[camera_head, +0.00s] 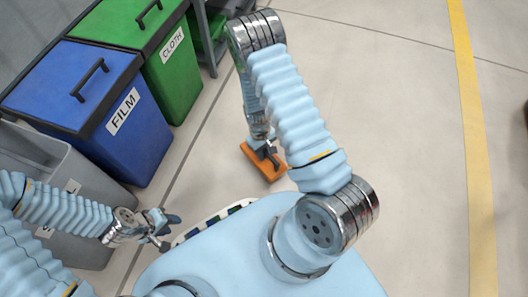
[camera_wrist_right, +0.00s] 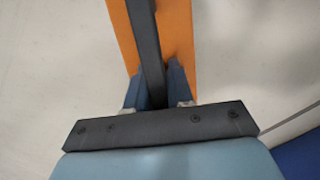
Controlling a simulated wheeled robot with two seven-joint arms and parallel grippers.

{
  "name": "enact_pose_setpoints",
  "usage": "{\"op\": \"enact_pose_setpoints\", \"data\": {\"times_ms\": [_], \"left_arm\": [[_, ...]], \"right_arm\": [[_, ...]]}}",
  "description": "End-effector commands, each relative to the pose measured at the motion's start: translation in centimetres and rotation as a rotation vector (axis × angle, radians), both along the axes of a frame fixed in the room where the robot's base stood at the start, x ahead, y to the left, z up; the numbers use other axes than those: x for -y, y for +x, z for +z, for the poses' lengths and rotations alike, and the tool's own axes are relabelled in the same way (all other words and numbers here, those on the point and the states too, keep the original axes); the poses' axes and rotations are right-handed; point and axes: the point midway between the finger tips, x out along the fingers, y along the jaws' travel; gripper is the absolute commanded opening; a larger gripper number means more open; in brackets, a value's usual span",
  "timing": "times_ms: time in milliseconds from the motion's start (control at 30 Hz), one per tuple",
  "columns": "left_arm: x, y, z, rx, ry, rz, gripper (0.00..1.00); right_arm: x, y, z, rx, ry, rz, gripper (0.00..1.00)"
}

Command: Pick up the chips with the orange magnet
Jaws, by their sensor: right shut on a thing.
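The orange magnet (camera_head: 258,166) is a flat orange block with a dark bar-like handle. My right gripper (camera_head: 266,150) is shut on this handle, with the orange block beyond the fingers. In the right wrist view the magnet (camera_wrist_right: 181,30) runs up from between the blue fingers of my right gripper (camera_wrist_right: 157,80), the dark handle pinched there. The magnet appears over the pale floor; I cannot tell its height. My left gripper (camera_head: 170,231) is open and empty at the lower left, apart from the magnet. I cannot make out any chips in either view.
A blue bin marked FILM (camera_head: 130,140) and a green bin marked CLOTH (camera_head: 183,75) stand at the upper left. A grey bin (camera_head: 85,180) stands below them, near my left arm. The pale floor (camera_head: 400,110) is open to the right, crossed by a yellow stripe (camera_head: 473,130).

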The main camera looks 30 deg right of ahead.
Motion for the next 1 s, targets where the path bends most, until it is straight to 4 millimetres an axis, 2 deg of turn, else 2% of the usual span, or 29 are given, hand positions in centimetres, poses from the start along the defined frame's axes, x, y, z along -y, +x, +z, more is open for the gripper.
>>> {"op": "enact_pose_setpoints", "data": {"times_ms": [33,100,1000], "left_arm": [[0.0,0.0,0.7,-0.001,0.0,0.0,0.38],[0.0,0.0,1.1,-0.002,0.0,-0.001,0.38],[-0.4,0.0,6.2,0.003,0.009,0.004,0.38]], "right_arm": [[0.0,0.1,0.9,0.002,0.0,0.0,0.0],[0.0,0.1,1.5,0.002,0.0,0.0,0.0],[0.0,0.1,8.4,0.002,0.0,0.0,0.0]]}}
